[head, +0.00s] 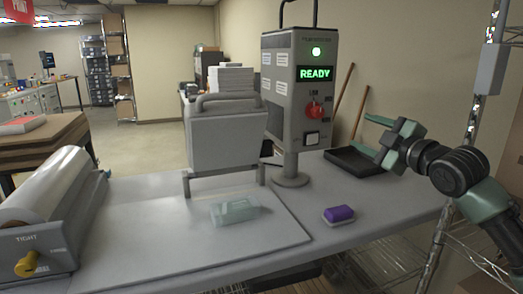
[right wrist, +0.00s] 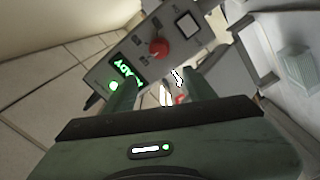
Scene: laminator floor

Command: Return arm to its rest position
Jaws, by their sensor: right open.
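My right arm reaches in from the right in the head view. Its green-grey right gripper (head: 376,138) is in the air above the black tray, right of the control box (head: 292,85). The gripper is open, with nothing seen between its fingers. In the right wrist view the two fingers (right wrist: 160,92) stand apart, with the control box, its lit READY display and red knob (right wrist: 159,48) beyond them. My left gripper is not in view.
A grey table holds a clear film roll (head: 60,185), a flat board with a pale translucent block (head: 235,210), a raised grey press plate (head: 226,140), a purple-topped block (head: 339,214) and a black tray (head: 355,163). A wire rack post (head: 437,245) stands close to my right arm.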

